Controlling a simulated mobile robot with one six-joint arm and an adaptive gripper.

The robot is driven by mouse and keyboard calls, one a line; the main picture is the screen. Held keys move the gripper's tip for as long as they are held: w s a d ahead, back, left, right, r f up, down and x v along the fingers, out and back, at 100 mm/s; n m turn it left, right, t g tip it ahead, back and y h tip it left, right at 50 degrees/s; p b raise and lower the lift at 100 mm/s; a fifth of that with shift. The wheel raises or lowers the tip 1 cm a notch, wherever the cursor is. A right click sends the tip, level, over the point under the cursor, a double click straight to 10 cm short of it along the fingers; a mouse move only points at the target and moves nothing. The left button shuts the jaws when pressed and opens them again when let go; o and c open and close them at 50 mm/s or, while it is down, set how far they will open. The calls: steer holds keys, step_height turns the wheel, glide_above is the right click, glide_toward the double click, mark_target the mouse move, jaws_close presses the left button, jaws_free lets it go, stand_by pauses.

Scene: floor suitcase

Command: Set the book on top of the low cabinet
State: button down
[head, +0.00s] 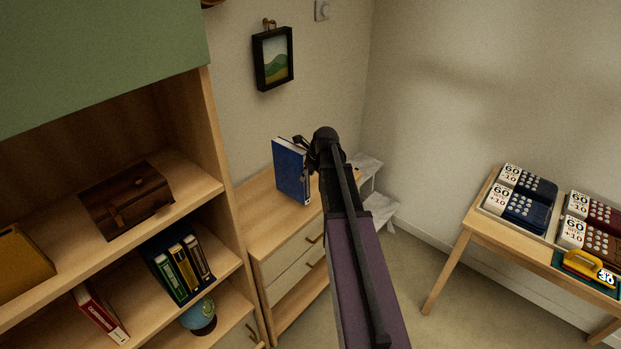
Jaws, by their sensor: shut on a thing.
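A blue book (290,170) is held upright in my gripper (312,158), with its cover facing the camera and pale page edges along its top. My gripper is shut on the book's right side, and my arm covers part of that side. The low cabinet (262,218) is a light wood unit with drawers against the back wall. The book is over the cabinet's top in the picture, its lower edge close to the top surface. I cannot tell whether it touches. My arm hides the cabinet's right part.
A tall shelf (215,130) on the left holds a brown chest (127,200), several books (180,265) and a globe (199,316). A grey stepped piece (378,207) stands right of the cabinet. A wooden table (455,222) with boxed items is at right. A picture (273,58) hangs above.

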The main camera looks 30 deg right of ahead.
steer(key=shift+w+d, duration=0.6)
steer(key=shift+w, duration=0.2)
steer(key=shift+d, duration=0.1)
steer(key=f+b, duration=0.2)
steer(key=w+f+b, duration=0.1)
steer(key=shift+d+f+b, duration=0.35)
steer(key=shift+f+b, duration=0.05)
steer(key=shift+c, duration=1.1)
jaws_free()
steer(key=shift+s, duration=0.1)
steer(key=shift+r, duration=0.15)
